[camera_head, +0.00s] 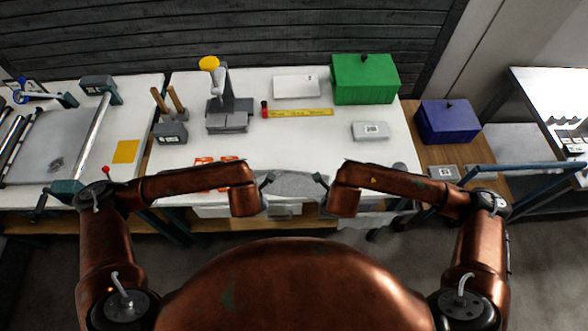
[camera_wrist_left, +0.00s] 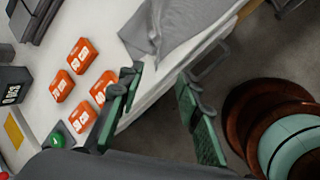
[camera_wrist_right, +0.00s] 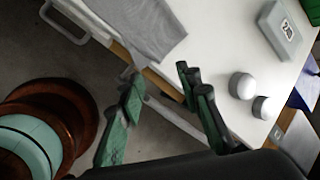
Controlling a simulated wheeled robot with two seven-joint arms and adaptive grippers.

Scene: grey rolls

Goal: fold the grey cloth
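The grey cloth (camera_head: 295,184) lies at the front edge of the white table, between my two grippers, partly hidden by my arms in the head view. In the left wrist view the cloth (camera_wrist_left: 180,28) has a raised, crumpled corner near the table edge. In the right wrist view the cloth (camera_wrist_right: 140,25) lies flatter, with a narrow end at the table edge. My left gripper (camera_wrist_left: 160,100) is open and empty, its fingers apart near the table edge, short of the cloth. My right gripper (camera_wrist_right: 160,100) is open and empty, also short of the cloth.
Several orange boxes (camera_wrist_left: 82,56) lie left of the cloth. Two white round-topped objects (camera_wrist_right: 242,86) stand to its right, near a grey box (camera_head: 370,130). A press-like device (camera_head: 229,108), yellow ruler (camera_head: 300,113) and green box (camera_head: 365,80) stand farther back. The table's middle is clear.

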